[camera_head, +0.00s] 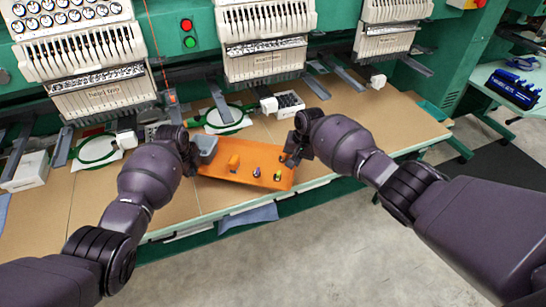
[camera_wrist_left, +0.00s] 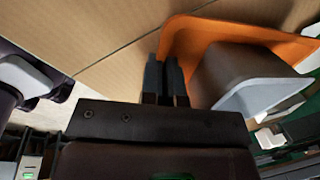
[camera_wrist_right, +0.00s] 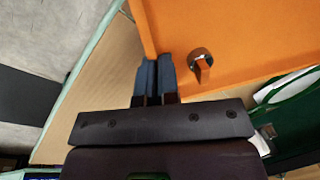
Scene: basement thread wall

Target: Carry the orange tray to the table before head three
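The orange tray (camera_head: 258,181) is in front of the middle machine head, over the front part of the brown table (camera_head: 150,198). It holds a grey bin (camera_head: 206,147) at its left end, a small orange item (camera_head: 234,163) and a few small coloured pieces. My left gripper (camera_head: 193,160) is at the tray's left end; its fingers (camera_wrist_left: 166,78) are close together on the rim beside the bin. My right gripper (camera_head: 289,157) is at the right end; its fingers (camera_wrist_right: 155,77) are closed on the rim. I cannot tell whether the tray touches the table.
Embroidery heads (camera_head: 262,40) line the back, with labels too small to read surely. A white box (camera_head: 27,170) stands left. The table is clear at right (camera_head: 385,122).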

